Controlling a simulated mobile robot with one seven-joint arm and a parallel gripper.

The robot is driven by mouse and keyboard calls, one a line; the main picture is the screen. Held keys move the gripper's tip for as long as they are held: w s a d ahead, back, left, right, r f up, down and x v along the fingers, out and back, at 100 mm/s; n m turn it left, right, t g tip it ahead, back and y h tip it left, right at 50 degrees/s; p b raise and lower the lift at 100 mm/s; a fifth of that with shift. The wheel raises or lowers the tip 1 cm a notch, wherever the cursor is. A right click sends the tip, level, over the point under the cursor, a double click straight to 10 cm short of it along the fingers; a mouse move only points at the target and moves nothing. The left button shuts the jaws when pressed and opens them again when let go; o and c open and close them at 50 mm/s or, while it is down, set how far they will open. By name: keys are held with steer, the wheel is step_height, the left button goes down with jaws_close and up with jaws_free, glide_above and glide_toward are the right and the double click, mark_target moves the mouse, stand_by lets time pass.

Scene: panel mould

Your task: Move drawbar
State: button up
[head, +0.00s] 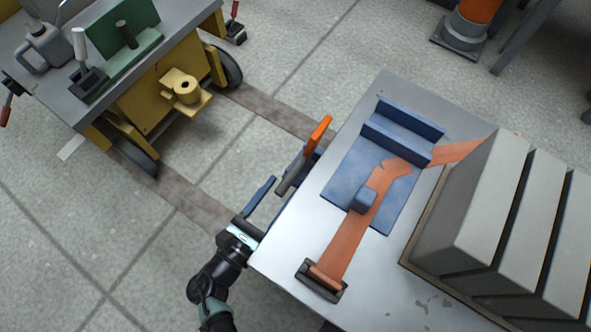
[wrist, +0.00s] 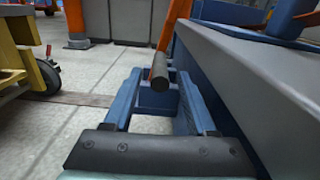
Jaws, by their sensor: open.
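The drawbar (head: 320,134) is an orange bar with a dark cylindrical grip (head: 290,180), standing at the left edge of the grey-topped table. In the wrist view the orange bar (wrist: 174,25) rises behind the dark grip (wrist: 159,72), whose round end faces me. My gripper (head: 284,184) is open beside the table edge. Its two blue fingers reach forward in the wrist view (wrist: 158,85), one on each side of the line to the grip. The grip appears between or just above the fingertips; I cannot tell whether they touch. The bar's lower mount is partly hidden.
The table top (head: 285,240) is close on the right, carrying a blue fixture (head: 345,175), an orange strap (head: 350,235) and grey blocks (head: 470,210). A yellow cart (head: 150,110) with a coupling (head: 185,90) stands left. Open floor (head: 290,50) lies between and beyond.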

mark_target(304, 159)
steer(key=b+x, duration=0.2)
steer(key=x, duration=0.4)
steer(key=shift+w+d, duration=0.15)
steer(key=shift+w, duration=0.05)
steer(key=shift+c, duration=0.2)
jaws_close()
stand_by(1.0)
